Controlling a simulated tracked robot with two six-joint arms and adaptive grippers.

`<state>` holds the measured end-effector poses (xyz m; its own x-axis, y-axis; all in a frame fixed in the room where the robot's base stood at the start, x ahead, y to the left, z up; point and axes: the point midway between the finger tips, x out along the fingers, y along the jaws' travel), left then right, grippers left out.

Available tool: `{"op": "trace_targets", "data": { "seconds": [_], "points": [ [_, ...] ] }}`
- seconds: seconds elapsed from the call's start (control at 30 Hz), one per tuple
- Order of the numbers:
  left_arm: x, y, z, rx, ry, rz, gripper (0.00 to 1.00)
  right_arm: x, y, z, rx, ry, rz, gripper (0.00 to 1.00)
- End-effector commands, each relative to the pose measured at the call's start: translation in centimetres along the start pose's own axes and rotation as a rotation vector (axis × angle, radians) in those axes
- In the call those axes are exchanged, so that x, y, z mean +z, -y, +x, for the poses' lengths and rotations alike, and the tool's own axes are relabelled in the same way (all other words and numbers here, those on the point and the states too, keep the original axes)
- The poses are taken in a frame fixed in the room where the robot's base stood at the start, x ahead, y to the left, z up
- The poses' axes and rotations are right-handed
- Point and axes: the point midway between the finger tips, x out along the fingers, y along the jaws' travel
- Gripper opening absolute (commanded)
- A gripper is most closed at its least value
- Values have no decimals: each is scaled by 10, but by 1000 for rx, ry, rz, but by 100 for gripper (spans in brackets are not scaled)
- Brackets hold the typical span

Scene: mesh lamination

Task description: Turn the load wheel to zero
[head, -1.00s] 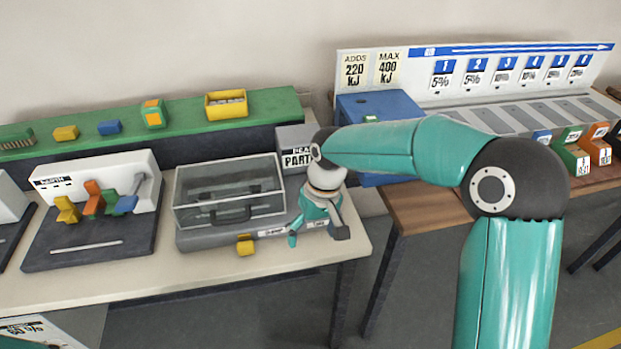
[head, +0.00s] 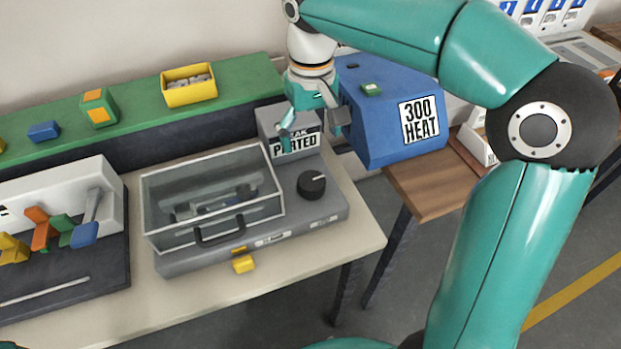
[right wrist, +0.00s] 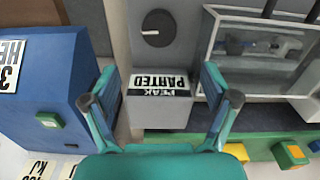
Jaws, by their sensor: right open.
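The load wheel is a black round knob (head: 312,185) with a white mark, on the right end of the grey tester (head: 330,212). Its mark points right and slightly up in the head view. The knob also shows in the right wrist view (right wrist: 158,28), with the mark pointing left. My right gripper (head: 314,125) is open and empty, above and behind the knob, in front of the "PEAK PARTED" box (head: 280,117). In the right wrist view its spread fingers (right wrist: 160,98) flank that box's sign, apart from the knob. My left gripper is not in view.
A clear-lidded chamber with a handle (head: 219,232) stands left of the knob. A blue "300 HEAT" machine (head: 385,135) is close to the gripper's right. A green shelf (head: 140,118) runs behind. A yellow tab (head: 243,264) sits at the tester's front.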

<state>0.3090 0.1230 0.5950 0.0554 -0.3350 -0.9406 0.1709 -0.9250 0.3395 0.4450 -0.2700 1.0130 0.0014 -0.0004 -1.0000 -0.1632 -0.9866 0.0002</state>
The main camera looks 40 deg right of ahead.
Motion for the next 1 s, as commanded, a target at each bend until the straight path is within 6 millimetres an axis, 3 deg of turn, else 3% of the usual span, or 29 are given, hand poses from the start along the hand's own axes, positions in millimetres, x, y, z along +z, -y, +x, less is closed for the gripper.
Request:
{"op": "trace_targets", "data": {
  "seconds": [0.2, 0.5, 0.7, 1.0],
  "points": [
    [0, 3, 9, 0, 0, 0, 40, 2, -2, 52, 0, 6, 6, 86],
    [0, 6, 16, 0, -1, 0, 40, 2, -3, 109, 0, 5, 5, 86],
    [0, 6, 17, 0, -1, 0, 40, 2, -3, 128, 0, 3, 7, 86],
    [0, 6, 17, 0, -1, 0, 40, 1, -3, 132, -1, 1, 7, 86]
  ]
}}
